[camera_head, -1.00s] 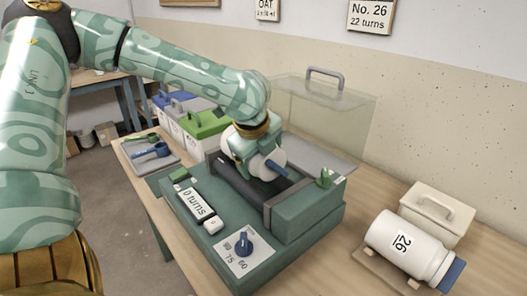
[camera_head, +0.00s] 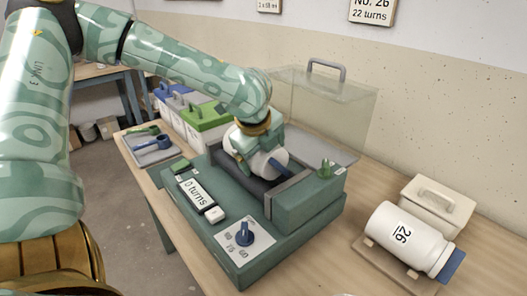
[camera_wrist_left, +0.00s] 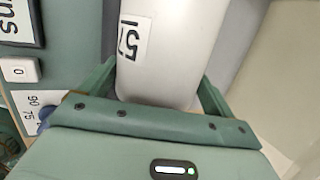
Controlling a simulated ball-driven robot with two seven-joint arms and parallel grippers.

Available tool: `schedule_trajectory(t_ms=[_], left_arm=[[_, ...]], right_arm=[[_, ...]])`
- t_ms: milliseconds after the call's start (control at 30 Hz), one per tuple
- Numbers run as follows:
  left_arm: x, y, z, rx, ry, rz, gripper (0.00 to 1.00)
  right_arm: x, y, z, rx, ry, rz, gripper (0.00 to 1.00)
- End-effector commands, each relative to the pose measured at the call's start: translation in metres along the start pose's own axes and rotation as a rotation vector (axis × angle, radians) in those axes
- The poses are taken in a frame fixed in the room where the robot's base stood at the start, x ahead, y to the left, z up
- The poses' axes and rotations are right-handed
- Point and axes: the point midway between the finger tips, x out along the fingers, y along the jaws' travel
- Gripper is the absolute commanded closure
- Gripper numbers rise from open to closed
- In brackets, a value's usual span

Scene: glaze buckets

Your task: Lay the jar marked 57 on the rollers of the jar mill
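The jar marked 57 (camera_head: 266,163) is white with a blue lid and lies on its side in the trough of the green jar mill (camera_head: 305,214). Part of its label shows in the left wrist view, where the jar (camera_wrist_left: 165,60) fills the middle. My left gripper (camera_head: 258,143) is over the jar. In the wrist view its fingers (camera_wrist_left: 160,88) are on both sides of the jar and appear to touch it. A dark roller (camera_head: 252,184) shows beside the jar; whether the jar bears on both rollers is hidden.
A white jar marked 26 (camera_head: 402,240) lies on a wooden cradle at the right, before a cream lidded box (camera_head: 437,206). The clear mill cover (camera_head: 325,100) stands behind. Green and blue lidded boxes (camera_head: 205,118) and a grey tray (camera_head: 152,150) are at the left.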

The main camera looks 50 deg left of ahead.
Motion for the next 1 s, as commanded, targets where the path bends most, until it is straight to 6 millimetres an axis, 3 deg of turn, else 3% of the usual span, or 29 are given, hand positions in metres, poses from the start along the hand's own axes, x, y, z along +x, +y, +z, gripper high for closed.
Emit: schedule_trajectory(t_ms=[33,600,767,1000], left_arm=[[0.008,0.009,-0.001,-0.002,0.004,0.025,0.00],[0.003,0.004,0.001,-0.004,0.000,0.009,0.00],[-0.025,0.002,0.002,-0.004,-0.001,0.002,0.00],[-0.096,0.004,0.002,-0.003,-0.003,0.003,0.00]], right_arm=[[0.002,0.000,0.001,0.000,-0.002,-0.001,0.60],[-0.001,-0.002,-0.001,0.002,0.001,-0.002,0.60],[-0.014,-0.001,-0.005,0.002,0.017,0.003,0.60],[-0.049,0.004,-0.019,0.002,0.057,0.016,0.60]])
